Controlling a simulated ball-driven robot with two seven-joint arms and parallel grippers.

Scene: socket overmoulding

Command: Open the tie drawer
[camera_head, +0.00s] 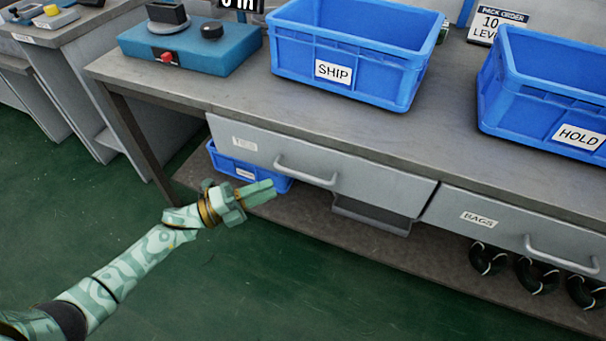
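The tie drawer (375,193) is a grey front under the bench top, with a faint label (245,143) at its left that seems to read TIES. It looks closed, about flush with the bench edge. My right gripper is not in view.
A BAGS drawer (500,228) is to the right. A blue bin (245,168) and black coils (537,274) sit on the lower shelf. SHIP (340,48) and HOLD (530,105) bins and a blue device (190,50) stand on the bench (230,95). The green floor in front is clear.

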